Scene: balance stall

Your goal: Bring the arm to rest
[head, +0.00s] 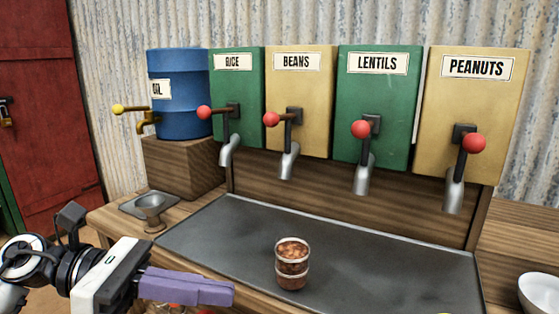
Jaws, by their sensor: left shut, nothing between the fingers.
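My left arm comes in from the lower left. Its gripper (232,294) has purple fingers that lie together, shut with nothing between them. It points right, at the front edge of the counter. A clear cup (292,268) filled with brown contents stands upright on the dark tray (215,235), to the right of the fingertips and apart from them. My right gripper is not in view.
Dispensers for rice (236,90), beans (298,100), lentils (375,105) and peanuts (470,110) stand behind the tray. A blue oil drum (180,100) sits on a wooden block. A small metal funnel (152,207) stands left; a white bowl (541,292) stands right.

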